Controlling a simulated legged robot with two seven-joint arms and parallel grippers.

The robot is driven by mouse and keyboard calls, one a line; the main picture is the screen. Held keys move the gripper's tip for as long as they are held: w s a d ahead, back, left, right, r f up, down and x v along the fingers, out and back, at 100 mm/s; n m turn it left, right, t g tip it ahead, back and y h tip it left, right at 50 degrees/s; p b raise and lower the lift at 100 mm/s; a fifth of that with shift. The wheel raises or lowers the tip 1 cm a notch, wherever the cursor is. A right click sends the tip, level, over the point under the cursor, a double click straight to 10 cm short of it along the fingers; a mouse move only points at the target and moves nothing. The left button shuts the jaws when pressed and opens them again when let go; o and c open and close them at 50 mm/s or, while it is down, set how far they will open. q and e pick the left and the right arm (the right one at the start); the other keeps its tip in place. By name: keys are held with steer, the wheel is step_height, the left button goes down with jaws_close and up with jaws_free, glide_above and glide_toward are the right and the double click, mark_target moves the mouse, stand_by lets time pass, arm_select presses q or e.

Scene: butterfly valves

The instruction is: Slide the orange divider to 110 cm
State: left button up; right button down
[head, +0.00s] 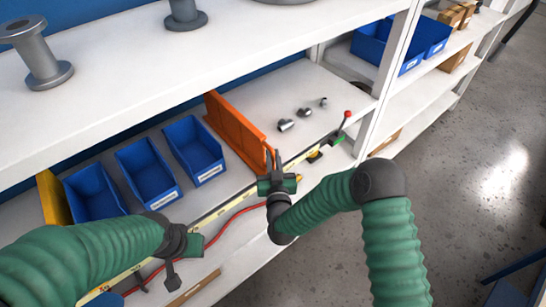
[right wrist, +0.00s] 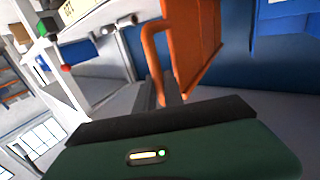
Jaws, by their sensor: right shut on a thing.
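The orange divider (head: 235,130) stands upright across the middle shelf, right of the blue bins. In the right wrist view its panel (right wrist: 192,45) and its bent handle (right wrist: 150,62) show large. My right gripper (head: 273,162) is at the divider's front end, shut on the handle; the fingers (right wrist: 160,92) meet the handle's lower end. A yellow measuring strip (head: 238,198) runs along the shelf's front edge; its numbers are too small to read. My left gripper (head: 172,268) hangs in front of the shelf at the lower left, away from the divider; its fingers do not show clearly.
Several blue bins (head: 195,150) stand left of the divider, with a yellow divider (head: 53,197) beyond them. Small metal fittings (head: 286,125) lie on open shelf to the right. A red-knobbed lever (head: 346,116) stands near the right post. A red hose (head: 225,222) runs below the strip.

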stand_by(0.9)
steer(key=w+d+b, duration=0.5)
steer(key=w+d, duration=0.1)
steer(key=d, duration=0.2)
steer(key=shift+w, duration=0.15)
steer(key=c, duration=1.5)
jaws_free()
steer(key=shift+o, duration=0.2)
